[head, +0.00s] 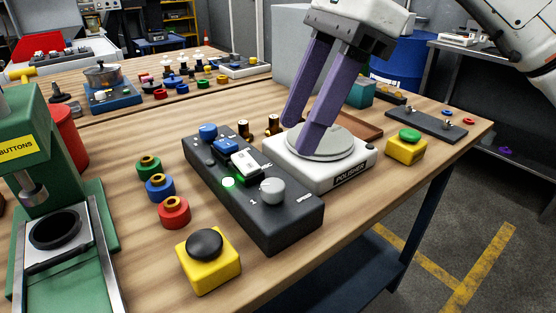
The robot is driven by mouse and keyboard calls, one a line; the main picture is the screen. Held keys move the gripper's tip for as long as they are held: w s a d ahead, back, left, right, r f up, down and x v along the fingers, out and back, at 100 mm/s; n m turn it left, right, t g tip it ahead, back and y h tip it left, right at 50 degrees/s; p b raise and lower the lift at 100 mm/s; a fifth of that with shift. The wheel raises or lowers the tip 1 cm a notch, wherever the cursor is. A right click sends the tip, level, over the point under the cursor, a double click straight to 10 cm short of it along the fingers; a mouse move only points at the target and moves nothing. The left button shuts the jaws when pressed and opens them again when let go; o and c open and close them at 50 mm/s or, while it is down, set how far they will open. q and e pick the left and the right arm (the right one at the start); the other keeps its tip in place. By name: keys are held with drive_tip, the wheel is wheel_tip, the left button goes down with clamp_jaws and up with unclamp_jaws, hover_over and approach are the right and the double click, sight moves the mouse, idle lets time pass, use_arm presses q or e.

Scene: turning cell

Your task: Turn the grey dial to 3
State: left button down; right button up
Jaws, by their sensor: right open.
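The grey dial (272,191) is a round knob on the near half of a long dark control box (292,232) on the wooden bench. Its pointer and the number it stands at are too small to read. My right gripper (301,139) has two purple fingers spread apart and pointing down. It is open and empty, behind and to the right of the dial, in front of or over the polisher's round grey disc (330,143). I cannot tell whether the fingertips touch the polisher. The gripper is apart from the dial. My left gripper is not in view.
The box also carries a blue knob (208,131), a white switch block (247,163) and a lit green lamp (228,182). A yellow box with a black button (205,243) stands in front. Coloured rings (173,211) lie left; a green press (90,215) stands further left.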

sight(274, 184)
drive_tip(key=x, duration=0.4)
drive_tip(key=shift+s+d+b, duration=0.1)
drive_tip(key=shift+s+b, duration=0.05)
drive_tip(key=shift+b, duration=0.15)
drive_tip(key=x, duration=0.3)
drive_tip(key=shift+f+b, duration=0.3)
drive_tip(key=shift+f, duration=0.05)
drive_tip(key=shift+s+a+f, duration=0.1)
drive_tip(key=shift+a+f, duration=0.35)
drive_tip(key=shift+f, duration=0.1)
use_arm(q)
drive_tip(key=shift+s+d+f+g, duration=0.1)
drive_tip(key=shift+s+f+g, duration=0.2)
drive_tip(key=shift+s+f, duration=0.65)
use_arm(e)
drive_tip(key=c, duration=1.1)
drive_tip(key=shift+o, duration=0.2)
